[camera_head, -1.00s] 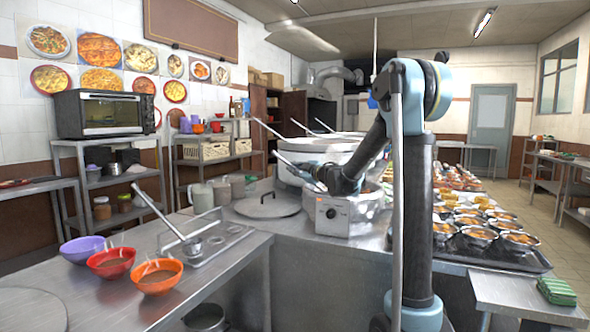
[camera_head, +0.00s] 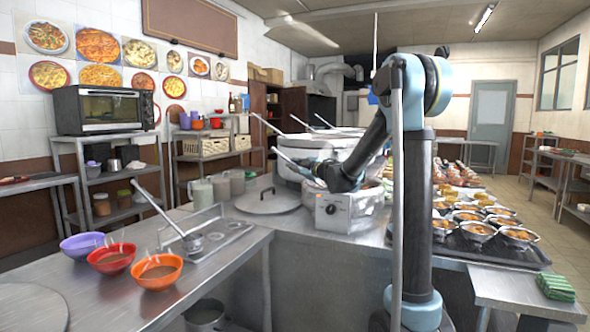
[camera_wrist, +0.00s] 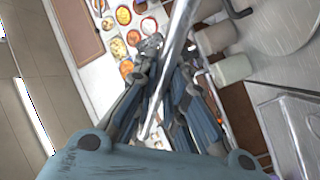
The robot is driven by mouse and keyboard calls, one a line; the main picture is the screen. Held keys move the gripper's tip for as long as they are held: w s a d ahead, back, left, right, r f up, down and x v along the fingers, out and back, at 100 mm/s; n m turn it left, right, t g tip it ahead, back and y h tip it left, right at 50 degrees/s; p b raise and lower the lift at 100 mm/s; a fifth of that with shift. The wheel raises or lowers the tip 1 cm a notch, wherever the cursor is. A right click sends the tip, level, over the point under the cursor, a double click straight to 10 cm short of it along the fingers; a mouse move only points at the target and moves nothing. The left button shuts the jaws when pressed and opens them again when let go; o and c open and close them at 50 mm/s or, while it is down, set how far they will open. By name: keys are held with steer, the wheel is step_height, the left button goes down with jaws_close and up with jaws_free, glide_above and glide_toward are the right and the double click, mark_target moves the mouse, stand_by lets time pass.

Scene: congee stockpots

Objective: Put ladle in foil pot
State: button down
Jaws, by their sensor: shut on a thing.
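My gripper (camera_wrist: 165,85) is shut on the metal handle of a ladle (camera_wrist: 178,40), which runs between its fingers in the wrist view. In the head view, the ladle (camera_head: 284,157) slants up to the left from my gripper (camera_head: 314,171). The ladle's bowl end cannot be made out. The foil pot (camera_head: 368,208) appears to be the shiny silver pot behind the control box, below and beside my wrist. My arm hides part of its rim, so I cannot tell whether the ladle reaches inside.
A large pot (camera_head: 292,172) stands behind, with other ladle handles (camera_head: 268,125) leaning there. A flat lid (camera_head: 270,201) and grey mugs (camera_head: 201,192) lie left. Another ladle (camera_head: 162,212) rests in a metal holder near bowls (camera_head: 157,272). Filled foil bowls (camera_head: 478,229) crowd the right.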

steer(key=shift+f, duration=0.2)
steer(key=c, duration=1.6)
jaws_free()
steer(key=shift+o, duration=0.2)
steer(key=v, duration=1.2)
steer(key=shift+f, duration=0.1)
